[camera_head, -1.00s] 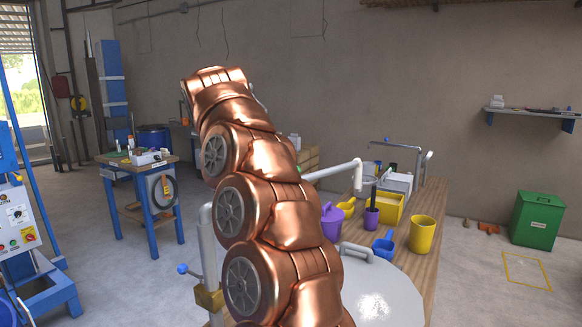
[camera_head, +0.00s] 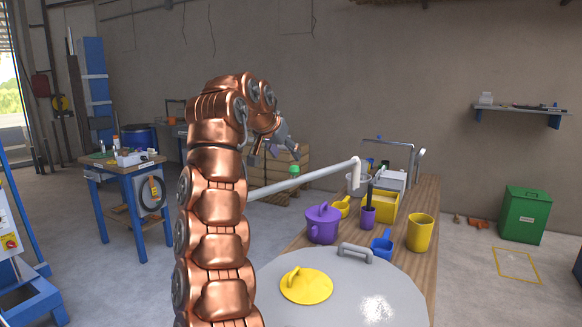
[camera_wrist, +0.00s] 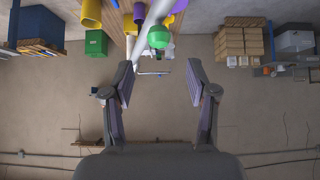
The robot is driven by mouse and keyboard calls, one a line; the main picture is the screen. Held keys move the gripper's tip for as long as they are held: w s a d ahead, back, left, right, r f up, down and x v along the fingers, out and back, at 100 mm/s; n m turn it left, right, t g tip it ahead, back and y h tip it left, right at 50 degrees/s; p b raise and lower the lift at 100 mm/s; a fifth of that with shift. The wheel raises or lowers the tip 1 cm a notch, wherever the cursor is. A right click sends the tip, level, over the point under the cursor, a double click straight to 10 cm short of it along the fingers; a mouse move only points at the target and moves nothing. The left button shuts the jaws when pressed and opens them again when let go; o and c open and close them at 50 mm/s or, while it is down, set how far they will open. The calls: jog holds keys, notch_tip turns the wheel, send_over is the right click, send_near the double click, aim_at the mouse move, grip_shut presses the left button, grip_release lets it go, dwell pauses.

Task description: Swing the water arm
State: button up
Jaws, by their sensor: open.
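The water arm (camera_head: 315,176) is a pale pipe reaching from behind my arm to a short downturned spout at its right end, above the bench. A green knob (camera_head: 293,170) sits on it partway along. My gripper (camera_head: 282,148) is just above and left of the knob in the head view. In the wrist view my gripper (camera_wrist: 159,74) is open and empty, with the knob just beyond and between its fingertips, apart from them. The pipe's base is hidden by my arm.
Below the pipe is a large round grey lid (camera_head: 345,285) with a yellow cap (camera_head: 306,286) and a handle. A purple pot (camera_head: 322,224), yellow bucket (camera_head: 421,232) and blue scoop (camera_head: 382,243) stand on the wooden bench. Wooden crates (camera_head: 262,172) stand behind my gripper.

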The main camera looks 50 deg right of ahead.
aim_at(294, 165)
jog(key=shift+p+x, duration=0.55)
jog(key=shift+x, duration=3.35)
grip_shut()
